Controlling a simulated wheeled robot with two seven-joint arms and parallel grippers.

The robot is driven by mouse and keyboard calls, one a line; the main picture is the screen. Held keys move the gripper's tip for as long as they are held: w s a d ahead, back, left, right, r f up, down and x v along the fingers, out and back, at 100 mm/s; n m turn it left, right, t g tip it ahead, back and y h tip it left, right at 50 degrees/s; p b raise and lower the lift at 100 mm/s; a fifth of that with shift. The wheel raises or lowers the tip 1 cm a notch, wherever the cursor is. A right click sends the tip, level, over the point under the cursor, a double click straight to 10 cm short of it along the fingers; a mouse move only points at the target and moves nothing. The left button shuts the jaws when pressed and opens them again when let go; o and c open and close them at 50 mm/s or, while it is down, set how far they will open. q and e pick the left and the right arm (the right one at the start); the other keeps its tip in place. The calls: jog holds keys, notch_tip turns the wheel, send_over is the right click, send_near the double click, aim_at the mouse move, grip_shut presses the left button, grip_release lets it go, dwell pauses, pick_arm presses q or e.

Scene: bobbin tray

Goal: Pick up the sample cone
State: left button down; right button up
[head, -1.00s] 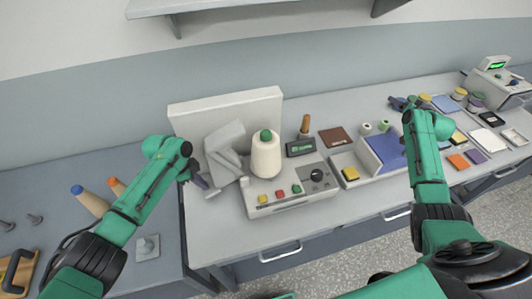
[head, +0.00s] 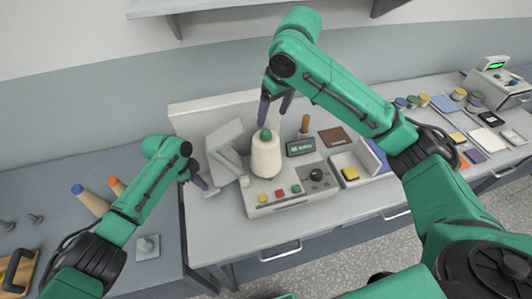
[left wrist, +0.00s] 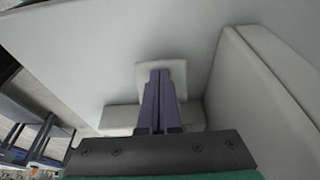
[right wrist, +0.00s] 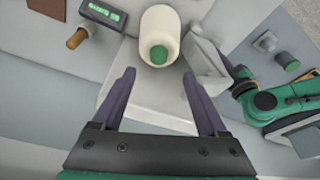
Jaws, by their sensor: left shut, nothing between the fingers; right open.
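A cream cone with a green top (head: 266,158) stands upright on the grey control unit (head: 292,205); I take it for the sample cone. It also shows in the right wrist view (right wrist: 160,22), its green tip towards the camera. My right gripper (head: 275,108) is open and empty, pointing down just above the cone's top. In the right wrist view the cone's tip lies ahead of and between the spread fingers (right wrist: 159,74), with no contact visible. My left gripper (head: 202,183) is shut and empty beside the grey angled bracket (head: 226,145); its closed fingers show in the left wrist view (left wrist: 158,90).
A white upright panel (head: 190,112) stands behind the unit. A brown-handled peg (head: 305,123) and a small display (head: 300,147) are right of the cone. Cones with blue (head: 90,200) and orange tips (head: 117,186) lie on the left table.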

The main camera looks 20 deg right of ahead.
aim_at(266, 132)
jog(key=x, duration=0.8)
jog(key=shift+w+f, duration=0.15)
jog(key=shift+w, duration=0.15)
grip_shut()
dwell(0.8)
